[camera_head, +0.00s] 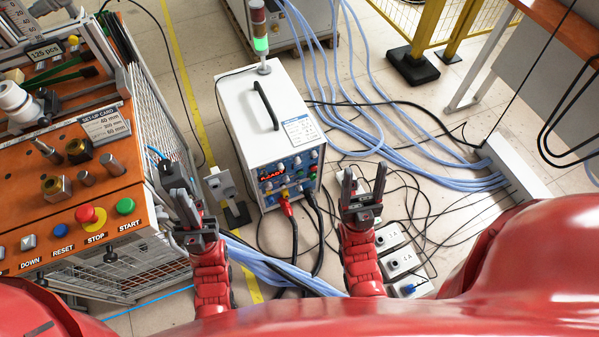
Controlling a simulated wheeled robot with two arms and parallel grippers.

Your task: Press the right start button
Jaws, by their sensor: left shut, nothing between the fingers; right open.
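A green button (125,206) labelled START sits at the right end of the orange control panel (45,262) on the left. It is the only button labelled START that I can make out. My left gripper (183,196) is shut and empty, right of the panel's edge and apart from the green button. My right gripper (364,186) is open and empty, in front and to the right of the white power unit (262,130), far from the panel.
The red STOP button (86,213) on yellow sits beside START, then the blue RESET button (60,230). Metal fittings stand on the orange bench behind them. A small grey box on a stand (221,184) is right of my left gripper. Blue hoses (400,155) and black cables cover the floor.

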